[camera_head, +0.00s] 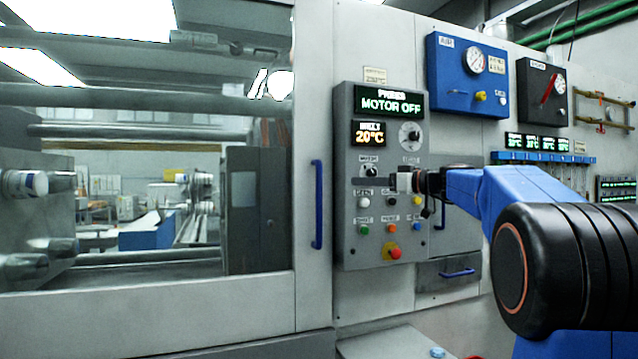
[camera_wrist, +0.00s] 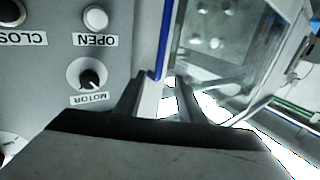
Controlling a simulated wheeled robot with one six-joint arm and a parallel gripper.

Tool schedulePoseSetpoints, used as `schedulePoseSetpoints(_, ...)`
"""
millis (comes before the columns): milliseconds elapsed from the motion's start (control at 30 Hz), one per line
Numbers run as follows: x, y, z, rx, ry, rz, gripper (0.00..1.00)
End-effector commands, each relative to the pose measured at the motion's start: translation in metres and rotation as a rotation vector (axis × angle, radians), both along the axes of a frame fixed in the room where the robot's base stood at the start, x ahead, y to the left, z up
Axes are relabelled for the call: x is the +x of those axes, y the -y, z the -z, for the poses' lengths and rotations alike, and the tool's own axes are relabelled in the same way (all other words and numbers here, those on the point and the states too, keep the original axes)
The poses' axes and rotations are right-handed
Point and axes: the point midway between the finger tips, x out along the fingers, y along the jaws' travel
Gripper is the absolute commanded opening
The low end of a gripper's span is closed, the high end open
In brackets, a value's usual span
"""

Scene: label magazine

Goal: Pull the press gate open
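The press gate (camera_head: 308,285) is a pale frame with a large window, filling the left of the head view. Its right edge meets the control panel side, with no visible gap. Its blue upright handle (camera_head: 317,205) is near that edge. The handle shows as a blue bar (camera_wrist: 164,38) in the wrist view, beyond my fingertips. My gripper (camera_head: 390,183) points left in front of the control panel, to the right of the handle. In the wrist view my gripper (camera_wrist: 158,85) has its two fingers apart, with nothing visibly held between them. Contact with the handle cannot be seen.
The grey control panel (camera_head: 348,230) has knobs, several buttons and a red emergency stop (camera_head: 391,251); its display reads MOTOR OFF. A drawer with a blue handle (camera_head: 457,273) is below right. A blue gauge box (camera_head: 450,85) hangs above. The gate's front looks clear.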

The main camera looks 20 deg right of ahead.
Motion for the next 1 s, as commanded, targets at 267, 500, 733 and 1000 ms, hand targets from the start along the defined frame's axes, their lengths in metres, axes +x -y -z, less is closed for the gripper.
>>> schedulePoseSetpoints(267, 0.031, -0.024, 0.001, 0.000, -0.002, -0.005, 0.36)
schedulePoseSetpoints(500, 0.065, -0.049, 0.001, 0.000, -0.004, -0.004, 0.36)
schedulePoseSetpoints(733, 0.098, -0.073, 0.001, 0.000, -0.004, -0.004, 0.36)
schedulePoseSetpoints(1000, 0.128, -0.094, 0.002, 0.001, -0.004, -0.003, 0.36)
